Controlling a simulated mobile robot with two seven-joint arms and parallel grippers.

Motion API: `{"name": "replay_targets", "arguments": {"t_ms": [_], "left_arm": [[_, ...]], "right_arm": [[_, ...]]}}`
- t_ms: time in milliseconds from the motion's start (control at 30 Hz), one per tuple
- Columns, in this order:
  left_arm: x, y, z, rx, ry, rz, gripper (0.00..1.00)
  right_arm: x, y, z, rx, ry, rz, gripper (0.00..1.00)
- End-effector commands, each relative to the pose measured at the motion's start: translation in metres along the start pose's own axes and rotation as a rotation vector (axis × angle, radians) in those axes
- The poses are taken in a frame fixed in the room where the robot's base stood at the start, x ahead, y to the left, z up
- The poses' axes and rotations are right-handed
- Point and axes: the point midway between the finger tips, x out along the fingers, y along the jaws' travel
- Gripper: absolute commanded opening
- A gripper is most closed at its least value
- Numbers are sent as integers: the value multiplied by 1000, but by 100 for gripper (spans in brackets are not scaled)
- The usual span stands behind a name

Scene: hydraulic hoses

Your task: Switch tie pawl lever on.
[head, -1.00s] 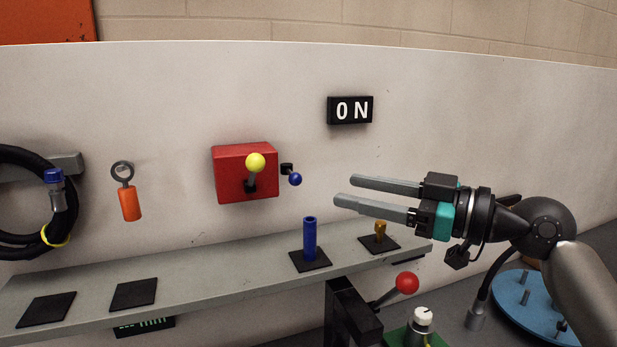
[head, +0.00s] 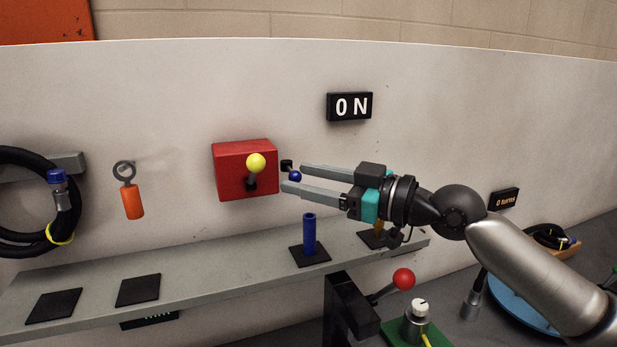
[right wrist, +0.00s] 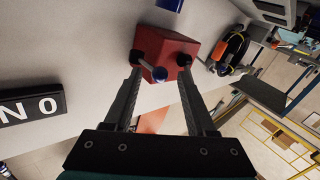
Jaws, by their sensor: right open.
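A red box (head: 231,171) is mounted on the pale wall. A lever with a yellow ball (head: 256,163) stands up from its front. A small lever with a blue ball (head: 295,176) sticks out from a black pivot (head: 286,165) at the box's right side. I cannot tell which is the tie pawl lever. My right gripper (head: 294,178) is open, its fingertips on either side of the blue ball in the head view. The right wrist view shows the red box (right wrist: 165,47) ahead and the blue ball (right wrist: 160,74) between the fingers; contact is unclear. My left gripper is not in view.
An ON sign (head: 349,106) hangs above right. A shelf (head: 210,272) below carries a blue post (head: 309,235) and black pads. An orange handle (head: 132,202) and a coiled hose (head: 68,222) hang left. A red-ball lever (head: 403,279) stands below the shelf's right end.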

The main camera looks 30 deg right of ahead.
Motion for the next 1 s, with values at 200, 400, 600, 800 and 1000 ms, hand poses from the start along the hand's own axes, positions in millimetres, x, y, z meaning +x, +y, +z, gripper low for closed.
{"name": "replay_targets", "arguments": {"t_ms": [200, 400, 600, 800, 1000], "left_arm": [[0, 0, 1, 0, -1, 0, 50], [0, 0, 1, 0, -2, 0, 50], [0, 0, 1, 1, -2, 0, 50], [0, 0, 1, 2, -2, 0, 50], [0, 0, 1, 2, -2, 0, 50]], "right_arm": [[0, 0, 0, 0, 0, 0, 54], [0, 0, 0, 0, 0, 0, 32], [0, 0, 0, 0, 0, 0, 9], [0, 0, 0, 0, 0, 0, 0], [0, 0, 0, 0, -1, 0, 0]]}}
